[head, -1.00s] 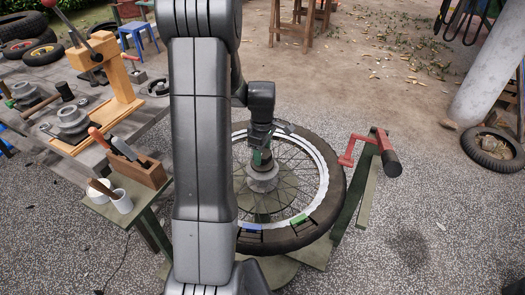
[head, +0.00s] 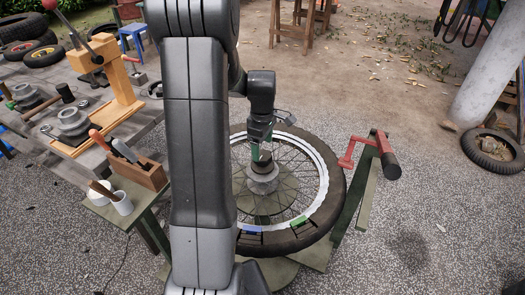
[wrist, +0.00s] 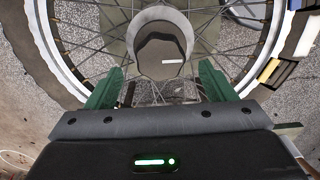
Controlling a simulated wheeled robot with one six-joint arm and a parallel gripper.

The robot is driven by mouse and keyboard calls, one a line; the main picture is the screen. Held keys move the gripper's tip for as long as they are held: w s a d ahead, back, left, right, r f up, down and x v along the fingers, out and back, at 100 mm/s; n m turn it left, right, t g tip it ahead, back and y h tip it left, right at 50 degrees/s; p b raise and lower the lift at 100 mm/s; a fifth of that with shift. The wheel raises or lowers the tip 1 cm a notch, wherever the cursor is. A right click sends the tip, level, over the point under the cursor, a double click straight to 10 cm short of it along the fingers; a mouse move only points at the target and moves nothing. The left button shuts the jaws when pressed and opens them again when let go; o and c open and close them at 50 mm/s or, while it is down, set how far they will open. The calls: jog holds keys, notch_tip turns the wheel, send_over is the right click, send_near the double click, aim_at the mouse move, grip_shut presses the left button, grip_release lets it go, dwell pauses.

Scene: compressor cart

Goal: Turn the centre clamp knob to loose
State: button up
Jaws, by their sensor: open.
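The centre clamp knob (wrist: 158,48) is a dark, rounded cap on a lighter grey round hub at the middle of the spoked wheel. It has a short white mark pointing right in the wrist view. In the head view the grey clamp (head: 263,180) stands at the wheel's centre, with its top partly hidden by my gripper. My gripper (head: 262,152) is above it, pointing down. In the wrist view the green fingers of my gripper (wrist: 160,70) are spread wide, one on each side of the knob, with nothing held between them.
The wheel's tyre (head: 335,185) surrounds the hub, with a blue clip (head: 250,229) and a green clip (head: 299,222) on its near rim. A red crank (head: 362,148) stands at right. A workbench (head: 60,150) with tools is at left. Open ground lies right.

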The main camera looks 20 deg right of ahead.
aim_at(262, 155)
notch_tip(262, 155, up, 10)
jog(key=shift+p, duration=0.4)
notch_tip(262, 155, down, 14)
jog(key=shift+b, duration=0.65)
jog(key=shift+r, duration=0.1)
